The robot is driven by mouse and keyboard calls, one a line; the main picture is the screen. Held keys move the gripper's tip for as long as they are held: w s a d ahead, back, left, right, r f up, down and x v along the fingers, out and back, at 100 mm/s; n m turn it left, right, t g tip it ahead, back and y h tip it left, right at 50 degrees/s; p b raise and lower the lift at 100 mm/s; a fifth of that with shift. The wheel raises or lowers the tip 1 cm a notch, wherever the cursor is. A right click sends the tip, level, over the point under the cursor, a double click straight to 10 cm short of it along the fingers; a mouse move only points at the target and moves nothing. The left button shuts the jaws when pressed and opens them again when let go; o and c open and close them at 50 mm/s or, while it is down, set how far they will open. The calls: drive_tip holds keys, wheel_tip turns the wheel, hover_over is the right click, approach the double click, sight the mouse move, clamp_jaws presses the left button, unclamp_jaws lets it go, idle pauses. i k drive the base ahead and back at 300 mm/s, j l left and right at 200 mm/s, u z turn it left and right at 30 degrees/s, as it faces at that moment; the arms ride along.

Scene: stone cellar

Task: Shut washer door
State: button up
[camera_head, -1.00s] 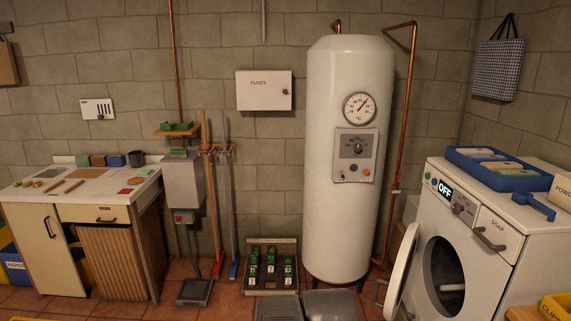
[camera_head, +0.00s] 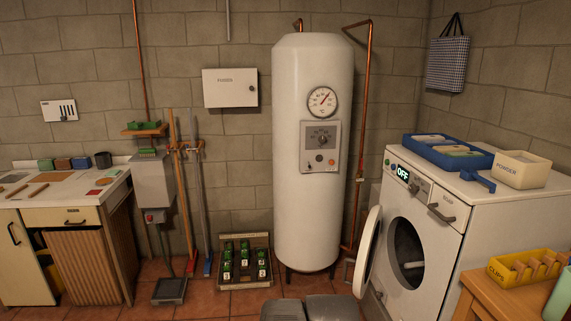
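The white washer (camera_head: 455,235) stands at the right, and its display reads OFF. Its round door (camera_head: 368,249) is wide open, swung out to the left of the drum opening (camera_head: 407,252) and seen nearly edge-on. Something pale shows inside the dark drum. The soap drawer (camera_head: 446,207) above the opening looks closed. My gripper is not in view, so its state does not show. Grey rounded parts at the bottom middle look like my own body.
A wooden table with a yellow clips box (camera_head: 525,268) stands close at the right front, before the washer. A blue tray (camera_head: 448,152) and powder box (camera_head: 523,170) sit on the washer. A bottle crate (camera_head: 245,262) stands on the floor beside the white boiler (camera_head: 311,150).

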sight(363, 249)
drive_tip(key=k+l, duration=0.25)
drive_tip(key=i+l+z, duration=0.1)
drive_tip(key=i+z, duration=0.25)
drive_tip(key=i, duration=0.75)
